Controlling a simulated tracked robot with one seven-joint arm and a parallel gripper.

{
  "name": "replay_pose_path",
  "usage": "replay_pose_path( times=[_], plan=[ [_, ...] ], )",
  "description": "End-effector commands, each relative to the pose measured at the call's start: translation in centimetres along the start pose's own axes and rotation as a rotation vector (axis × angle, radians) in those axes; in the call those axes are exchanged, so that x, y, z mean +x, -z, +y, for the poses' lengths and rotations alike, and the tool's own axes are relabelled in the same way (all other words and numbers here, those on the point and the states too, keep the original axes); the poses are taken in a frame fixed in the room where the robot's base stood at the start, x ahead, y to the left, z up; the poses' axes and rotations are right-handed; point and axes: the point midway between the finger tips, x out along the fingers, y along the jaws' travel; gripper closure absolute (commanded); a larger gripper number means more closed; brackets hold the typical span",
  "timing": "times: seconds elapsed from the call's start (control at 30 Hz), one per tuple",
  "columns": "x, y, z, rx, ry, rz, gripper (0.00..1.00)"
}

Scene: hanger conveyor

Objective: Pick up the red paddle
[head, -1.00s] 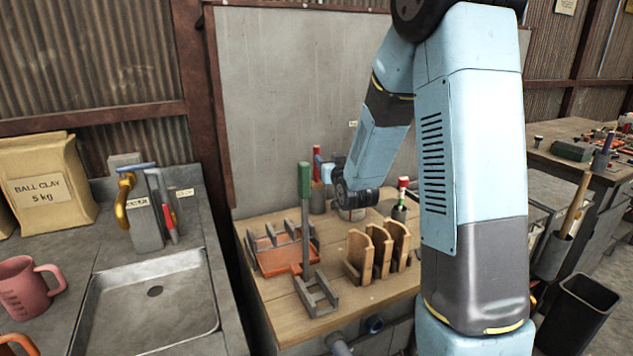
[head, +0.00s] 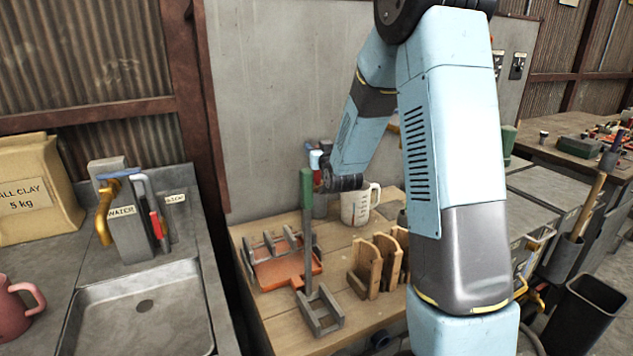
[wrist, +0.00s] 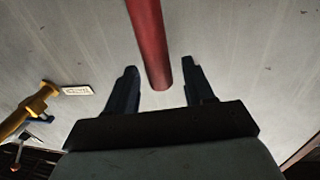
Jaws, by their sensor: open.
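The red paddle shows in the wrist view as a round red handle (wrist: 149,40), coming down from the top edge. Its lower visible end lies in the gap between the two dark fingertips of my gripper (wrist: 162,82). The fingers are apart, one on each side of the handle, and not closed on it. The rest of the paddle is out of the wrist view. In the head view a small red part (head: 316,178) shows at the back of the wooden bench, beside my wrist. My arm hides much of that area.
A green-handled tool (head: 306,195) stands upright in a grey holder (head: 320,312) on the bench. A grey wall panel (head: 265,110) stands behind. A sink (head: 140,310) is at left.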

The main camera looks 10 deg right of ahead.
Motion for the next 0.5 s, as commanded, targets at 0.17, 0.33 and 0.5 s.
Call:
replay_pose_path(
  times=[0.17,0.33,0.5],
  plan=[
    [0.2,-0.01,0.09,0.0,-0.002,-0.001,0.47],
    [0.18,-0.02,0.41,0.0,-0.006,-0.001,0.54],
    [0.18,-0.02,0.42,0.0,-0.006,-0.001,0.7]
  ],
)
